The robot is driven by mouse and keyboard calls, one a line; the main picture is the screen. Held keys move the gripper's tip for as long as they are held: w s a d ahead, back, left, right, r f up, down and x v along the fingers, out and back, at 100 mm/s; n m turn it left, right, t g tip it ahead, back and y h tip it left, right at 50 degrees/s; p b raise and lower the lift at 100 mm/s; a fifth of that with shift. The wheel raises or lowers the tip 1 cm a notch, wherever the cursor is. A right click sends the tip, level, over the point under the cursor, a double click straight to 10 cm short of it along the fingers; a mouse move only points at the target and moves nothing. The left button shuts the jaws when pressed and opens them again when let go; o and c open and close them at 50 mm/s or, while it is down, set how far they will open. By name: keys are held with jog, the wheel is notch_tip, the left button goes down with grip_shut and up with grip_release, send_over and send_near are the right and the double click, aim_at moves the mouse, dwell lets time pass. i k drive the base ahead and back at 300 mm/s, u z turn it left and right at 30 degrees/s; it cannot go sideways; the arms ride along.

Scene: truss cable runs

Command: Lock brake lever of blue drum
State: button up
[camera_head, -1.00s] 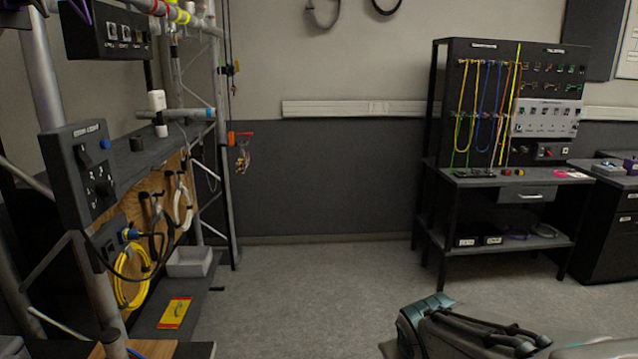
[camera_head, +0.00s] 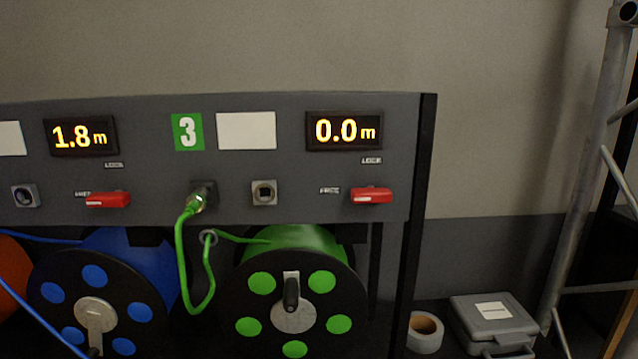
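The blue drum (camera_head: 135,270) sits at the lower left, with a dark front disc, blue round spots and a pale crank. A red brake lever (camera_head: 108,199) is on the grey panel above it, between a left label and a "LOCK"-like label at upper right. The lever lies roughly level, its free end toward the left label. A display (camera_head: 80,136) above it reads 1.8 m. A blue cable (camera_head: 40,238) runs left from the drum. My gripper is not in view.
Right of it is a green drum (camera_head: 335,283) with its own red lever (camera_head: 371,196), a 0.0 m display (camera_head: 343,131) and a plugged green cable (camera_head: 182,262). An orange drum shows at the left edge. A tape roll (camera_head: 424,332) and grey case (camera_head: 492,320) stand at lower right.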

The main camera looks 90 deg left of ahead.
aim_at(118, 198)
jog(key=u, duration=3.45)
jog(key=k, duration=1.3)
jog(key=u, duration=0.05)
jog(key=i, duration=0.6)
jog(key=u, duration=0.9)
jog(key=i, duration=0.65)
jog(key=z, duration=0.7)
jog(key=i, duration=0.65)
jog(key=z, duration=0.7)
